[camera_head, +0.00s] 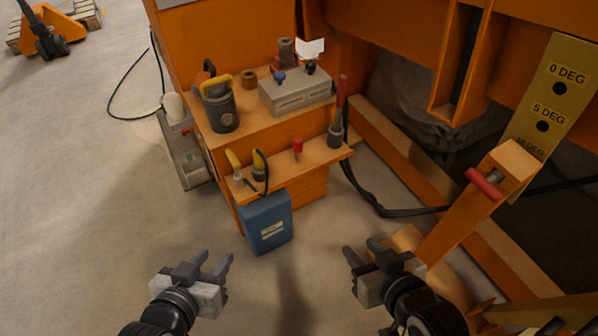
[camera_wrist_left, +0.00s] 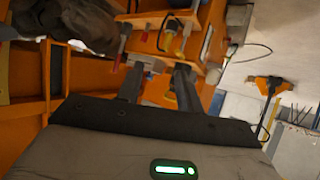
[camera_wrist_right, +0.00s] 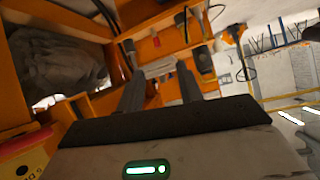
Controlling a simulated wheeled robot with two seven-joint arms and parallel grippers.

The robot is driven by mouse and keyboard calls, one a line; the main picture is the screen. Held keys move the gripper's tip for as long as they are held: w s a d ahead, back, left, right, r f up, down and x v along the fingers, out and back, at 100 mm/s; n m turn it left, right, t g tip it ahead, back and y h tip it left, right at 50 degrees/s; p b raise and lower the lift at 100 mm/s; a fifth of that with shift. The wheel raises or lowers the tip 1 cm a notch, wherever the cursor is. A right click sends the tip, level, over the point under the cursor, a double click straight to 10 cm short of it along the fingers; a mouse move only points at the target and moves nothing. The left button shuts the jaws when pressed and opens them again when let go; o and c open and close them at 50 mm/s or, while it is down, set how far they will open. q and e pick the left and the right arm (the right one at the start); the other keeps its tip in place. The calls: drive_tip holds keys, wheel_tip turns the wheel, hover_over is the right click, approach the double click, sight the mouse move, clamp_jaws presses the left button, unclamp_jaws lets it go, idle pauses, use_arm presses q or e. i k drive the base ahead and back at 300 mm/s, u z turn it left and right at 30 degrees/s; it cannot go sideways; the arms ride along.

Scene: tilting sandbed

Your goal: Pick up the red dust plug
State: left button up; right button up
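The red dust plug (camera_head: 298,146) stands upright on the lower wooden shelf (camera_head: 318,157) of the orange cabinet in the head view. A small red thing that looks like it shows in the right wrist view (camera_wrist_right: 156,41). My left gripper (camera_head: 214,262) is open and empty, low in front of the cabinet and left of the plug. My right gripper (camera_head: 363,250) is open and empty, low in front and right of the plug. Both are well apart from the plug and the shelf.
Yellow-handled tools (camera_head: 236,166) stand left on the lower shelf, and a dark cup (camera_head: 334,136) with a red-handled tool stands right. A blue box (camera_head: 268,224) hangs below. A grey block (camera_head: 295,92) sits on the upper shelf. An orange beam with a red T-handle (camera_head: 485,184) stands right.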

sight(298, 143)
drive_tip(key=z, duration=2.6)
drive_tip(key=i, duration=0.15)
drive_tip(key=u, duration=1.8)
drive_tip(key=i, duration=0.65)
